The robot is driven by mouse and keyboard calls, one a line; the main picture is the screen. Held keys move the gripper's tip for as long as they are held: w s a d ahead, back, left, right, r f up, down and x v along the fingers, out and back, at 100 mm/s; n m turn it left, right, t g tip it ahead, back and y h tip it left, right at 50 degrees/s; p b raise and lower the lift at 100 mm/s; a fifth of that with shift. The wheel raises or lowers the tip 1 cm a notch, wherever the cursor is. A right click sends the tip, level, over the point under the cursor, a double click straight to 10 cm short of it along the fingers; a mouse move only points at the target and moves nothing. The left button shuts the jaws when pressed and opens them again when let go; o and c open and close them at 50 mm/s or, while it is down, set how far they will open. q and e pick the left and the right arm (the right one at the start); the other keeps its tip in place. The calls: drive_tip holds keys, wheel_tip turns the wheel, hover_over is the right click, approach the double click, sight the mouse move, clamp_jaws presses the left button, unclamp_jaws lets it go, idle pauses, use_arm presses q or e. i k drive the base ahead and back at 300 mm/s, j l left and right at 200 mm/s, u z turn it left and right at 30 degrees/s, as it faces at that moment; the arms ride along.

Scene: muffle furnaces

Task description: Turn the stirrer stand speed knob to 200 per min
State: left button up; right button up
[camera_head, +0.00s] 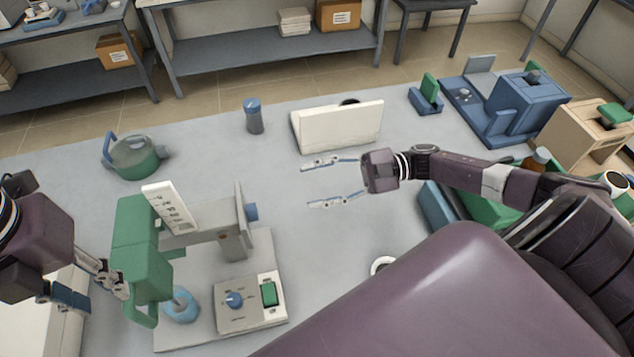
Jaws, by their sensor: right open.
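The stirrer stand stands at the lower left of the table, with a grey base (185,338), a column and a green head (138,250). A panel on its base carries a blue knob (235,299) and a green switch (269,293); the dial marks are too small to read. My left gripper (107,297) is at the left side of the green head, close to it; I cannot tell whether they touch or how far its jaws are apart. My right gripper (332,182) is open and empty above mid-table, up and right of the knob, fingers pointing left.
A blue cup-like vessel (181,306) is under the green head. A green kettle (135,157), a dark bottle (254,117) and a white box-like device (338,127) stand further back. Blue apparatus (520,105) is at the back right. The table around my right gripper is mostly clear.

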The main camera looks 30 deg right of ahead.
sight(234, 300)
drive_tip(key=k, duration=1.5)
